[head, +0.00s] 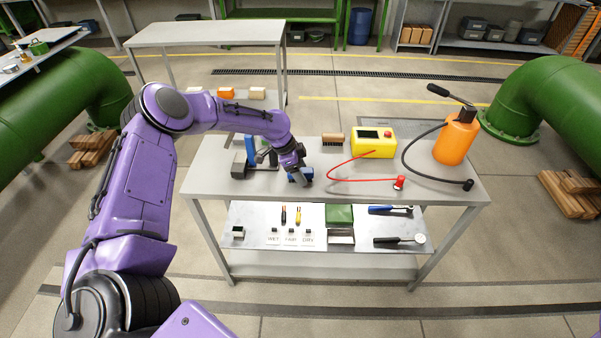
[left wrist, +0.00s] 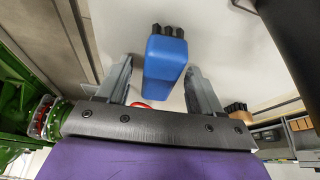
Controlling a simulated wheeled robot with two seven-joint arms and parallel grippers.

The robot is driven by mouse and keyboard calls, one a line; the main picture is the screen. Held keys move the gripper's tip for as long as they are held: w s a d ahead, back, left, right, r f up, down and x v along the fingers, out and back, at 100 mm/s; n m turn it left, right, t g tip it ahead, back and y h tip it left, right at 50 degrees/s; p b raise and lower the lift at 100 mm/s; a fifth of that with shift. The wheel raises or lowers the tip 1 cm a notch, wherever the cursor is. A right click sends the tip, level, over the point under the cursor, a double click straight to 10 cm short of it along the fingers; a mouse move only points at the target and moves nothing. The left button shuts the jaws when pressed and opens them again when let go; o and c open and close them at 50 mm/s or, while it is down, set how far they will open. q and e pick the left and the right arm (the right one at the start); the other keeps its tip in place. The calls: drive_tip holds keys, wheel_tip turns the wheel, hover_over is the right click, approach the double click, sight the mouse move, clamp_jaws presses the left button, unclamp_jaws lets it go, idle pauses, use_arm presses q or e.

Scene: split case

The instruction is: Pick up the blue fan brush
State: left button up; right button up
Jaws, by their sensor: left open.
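The blue fan brush (left wrist: 166,62) shows in the left wrist view as a blue block-like body with dark tufts at its far end. It lies between the two grey fingers of my left gripper (left wrist: 158,68), with a visible gap at the left finger and a narrow one at the right. In the head view, my left gripper (head: 299,177) is low over the workbench top, left of its middle. My left gripper is open. My right gripper is not in view.
The front middle is clear. A lower shelf holds tools.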

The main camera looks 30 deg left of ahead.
sight(304, 170)
use_arm(q)
drive_tip(key=c, duration=1.1)
drive_tip(key=shift+o, duration=0.2)
drive_tip(key=shift+r, duration=0.1)
drive_tip(key=shift+r, duration=0.3)
wheel_tip(304, 170, up, 3)
drive_tip(key=shift+s+f+b, duration=0.1)
drive_tip(key=shift+b, duration=0.2)
drive_tip(key=s+a+r, duration=0.3)
drive_tip(key=s+r, duration=0.6)
drive_tip(key=s, duration=0.4)
drive_tip(key=shift+s+r, duration=0.25)
drive_tip(key=shift+s, duration=0.05)
